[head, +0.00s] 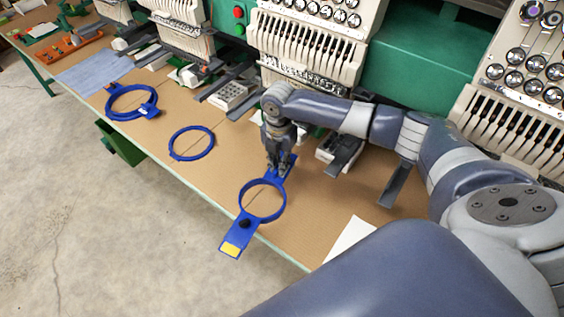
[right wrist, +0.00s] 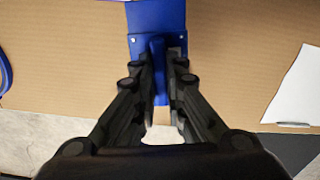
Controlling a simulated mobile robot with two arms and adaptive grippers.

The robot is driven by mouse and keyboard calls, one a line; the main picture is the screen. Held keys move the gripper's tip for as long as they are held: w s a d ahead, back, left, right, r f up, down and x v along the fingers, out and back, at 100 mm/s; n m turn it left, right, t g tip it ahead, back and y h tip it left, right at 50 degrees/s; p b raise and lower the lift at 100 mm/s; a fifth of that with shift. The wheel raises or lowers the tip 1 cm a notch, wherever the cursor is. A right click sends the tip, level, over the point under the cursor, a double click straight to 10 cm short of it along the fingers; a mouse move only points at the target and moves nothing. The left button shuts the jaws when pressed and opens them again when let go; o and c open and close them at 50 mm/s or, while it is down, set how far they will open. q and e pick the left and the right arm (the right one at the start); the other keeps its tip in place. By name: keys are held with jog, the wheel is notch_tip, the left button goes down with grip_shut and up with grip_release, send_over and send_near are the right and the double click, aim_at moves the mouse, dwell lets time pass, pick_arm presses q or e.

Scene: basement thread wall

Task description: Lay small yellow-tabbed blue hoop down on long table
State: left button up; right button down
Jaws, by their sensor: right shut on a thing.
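The small blue hoop (head: 284,205) has a round ring, a long tab with a yellow patch (head: 230,249) and a dark knob at the near end, and a blue bracket at the far end. My right gripper (head: 279,167) is shut on that far bracket, which also shows between the fingers in the right wrist view (right wrist: 157,68). The yellow-tabbed end reaches out past the front edge of the long table (head: 225,160). I cannot tell whether the hoop touches the tabletop or hangs just above it. My left gripper is not in view.
A plain blue ring (head: 174,153) and a stack of blue hoops (head: 109,106) lie to the left. A white sheet (head: 350,240) lies to the right. Embroidery machine heads (head: 310,50) with grey arms line the back. Brown tabletop between ring and hoop is clear.

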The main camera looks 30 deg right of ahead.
jog(key=shift+w+a+f+b, duration=0.15)
jog(key=shift+f+b, duration=0.35)
jog(key=shift+f, duration=0.1)
jog(key=shift+f+b, duration=0.3)
jog(key=shift+b, duration=0.1)
notch_tip(320, 180, down, 2)
jog(key=shift+f+b, duration=0.1)
jog(key=shift+b, duration=1.15)
jog(key=shift+f, duration=0.65)
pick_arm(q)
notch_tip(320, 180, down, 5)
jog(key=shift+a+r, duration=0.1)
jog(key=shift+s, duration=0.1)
pick_arm(e)
jog(key=shift+f, duration=0.25)
jog(key=c, duration=1.6)
grip_release()
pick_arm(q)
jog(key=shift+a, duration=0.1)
